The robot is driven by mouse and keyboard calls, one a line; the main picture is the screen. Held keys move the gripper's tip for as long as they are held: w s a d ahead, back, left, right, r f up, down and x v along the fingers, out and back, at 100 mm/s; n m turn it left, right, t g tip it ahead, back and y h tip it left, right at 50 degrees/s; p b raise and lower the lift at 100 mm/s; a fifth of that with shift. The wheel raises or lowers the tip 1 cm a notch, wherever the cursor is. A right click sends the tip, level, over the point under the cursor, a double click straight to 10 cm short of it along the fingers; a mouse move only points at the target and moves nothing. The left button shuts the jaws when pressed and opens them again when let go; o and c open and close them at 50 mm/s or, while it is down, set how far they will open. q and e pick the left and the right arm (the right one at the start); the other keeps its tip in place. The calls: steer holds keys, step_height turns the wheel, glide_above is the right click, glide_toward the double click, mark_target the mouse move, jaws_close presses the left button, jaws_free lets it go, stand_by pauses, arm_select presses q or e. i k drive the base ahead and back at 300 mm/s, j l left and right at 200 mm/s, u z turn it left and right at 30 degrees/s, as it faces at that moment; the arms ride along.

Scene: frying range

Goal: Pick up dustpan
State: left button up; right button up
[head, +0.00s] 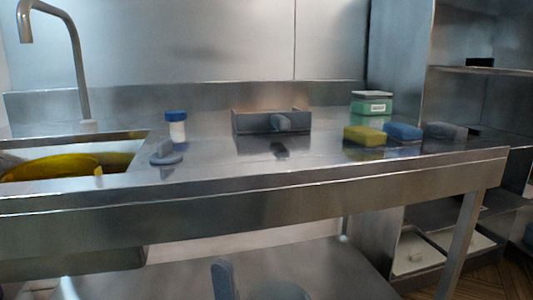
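A grey, box-shaped piece with low walls and a short rounded handle facing me, which looks like the dustpan (248,123), sits on the steel counter (215,155) near its middle. It stands upright and nothing touches it. Its inside is mostly hidden by its front. Neither of my grippers shows in the head view.
A blue-capped jar (177,131) and a grey-blue brush-like item (166,155) stand left of it. Yellow (364,136), blue (402,132) and grey (445,132) sponges and a green box (371,106) are right. A sink with a yellow bowl (50,168) is far left.

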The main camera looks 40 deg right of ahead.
mark_target(298, 120)
steer(key=z, duration=1.45)
